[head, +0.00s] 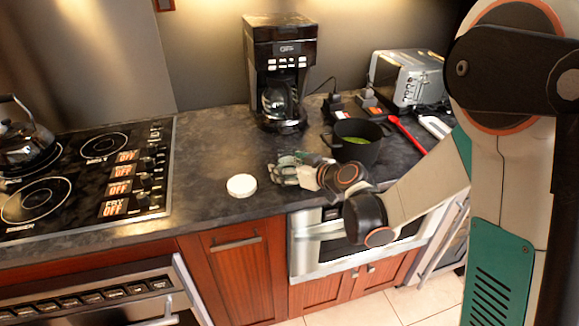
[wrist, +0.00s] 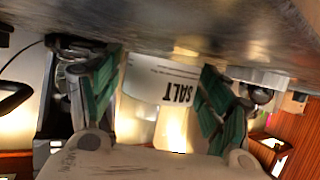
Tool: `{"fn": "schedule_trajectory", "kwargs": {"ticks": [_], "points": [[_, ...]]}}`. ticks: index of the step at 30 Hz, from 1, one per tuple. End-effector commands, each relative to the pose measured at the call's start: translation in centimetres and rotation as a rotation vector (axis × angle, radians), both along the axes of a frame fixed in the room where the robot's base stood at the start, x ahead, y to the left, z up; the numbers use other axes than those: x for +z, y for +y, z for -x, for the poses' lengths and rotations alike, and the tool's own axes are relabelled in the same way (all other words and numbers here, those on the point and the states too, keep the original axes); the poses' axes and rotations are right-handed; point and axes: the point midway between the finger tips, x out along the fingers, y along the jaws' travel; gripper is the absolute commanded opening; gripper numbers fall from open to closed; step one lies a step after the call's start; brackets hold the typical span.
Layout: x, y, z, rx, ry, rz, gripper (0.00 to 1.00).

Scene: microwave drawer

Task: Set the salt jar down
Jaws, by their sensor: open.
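The salt jar (head: 241,185) has a white round lid and stands upright on the dark counter, near its front edge, left of my gripper. In the wrist view the jar (wrist: 165,78) shows its white label reading SALT, upside down, in the gap between the green fingers. My gripper (head: 280,171) is open, low over the counter, with its fingers pointing left toward the jar. In the head view a strip of bare counter shows between fingers and jar. The wrist view also shows the open gripper (wrist: 162,85), with a finger on either side of the jar in the picture.
The stovetop (head: 90,170) with a kettle (head: 22,140) lies left of the jar. A coffee maker (head: 279,70) stands behind. A dark pot (head: 357,140), a red utensil (head: 408,134) and a toaster (head: 408,77) are to the right. Counter between stove and coffee maker is clear.

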Motion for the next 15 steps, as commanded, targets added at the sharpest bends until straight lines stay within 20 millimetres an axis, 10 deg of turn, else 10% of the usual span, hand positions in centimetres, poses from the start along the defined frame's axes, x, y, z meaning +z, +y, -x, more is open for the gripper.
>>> {"fn": "schedule_trajectory", "kwargs": {"ticks": [15], "points": [[3.8,-5.3,6.5,-0.003,0.0,0.0,0.71]]}}
